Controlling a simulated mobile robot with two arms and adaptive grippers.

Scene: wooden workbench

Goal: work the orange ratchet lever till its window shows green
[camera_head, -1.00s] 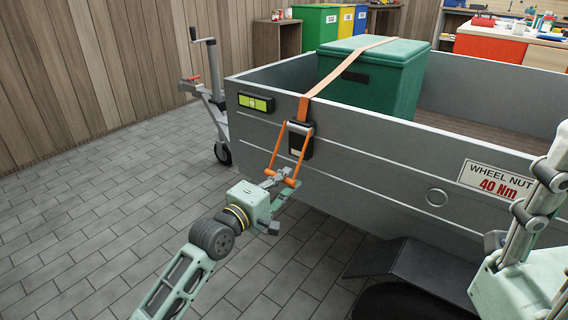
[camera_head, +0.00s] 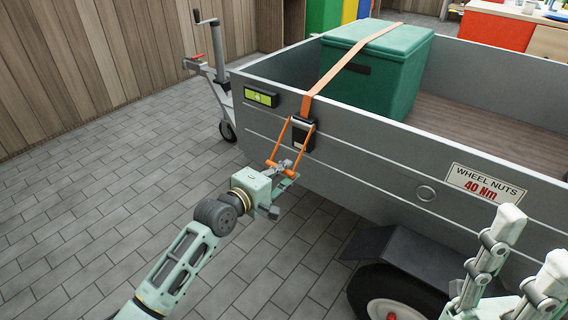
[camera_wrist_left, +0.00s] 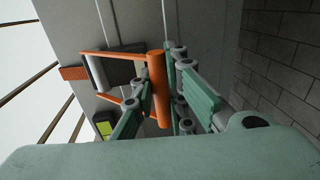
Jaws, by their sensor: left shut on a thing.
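The orange ratchet lever (camera_head: 285,147) juts out and down from the dark ratchet body (camera_head: 302,134) on the trailer's grey side wall. My left gripper (camera_head: 284,168) is shut on its crossbar. In the left wrist view the orange crossbar (camera_wrist_left: 157,88) lies between the left gripper's fingers (camera_wrist_left: 160,100). The window (camera_head: 261,97) left of the ratchet shows yellow-green with a small pale mark; part of it also shows in the left wrist view (camera_wrist_left: 104,129). An orange strap (camera_head: 340,68) runs from the ratchet over a green box (camera_head: 385,80). My right gripper (camera_head: 532,243) is open and empty at the right edge.
The trailer wall (camera_head: 370,150) carries a wheel nuts sign (camera_head: 485,184). A mudguard (camera_head: 400,258) and wheel (camera_head: 390,305) are below, near my right gripper. A jockey wheel stand (camera_head: 219,85) is at the upper left. The paved floor (camera_head: 90,200) at left is clear.

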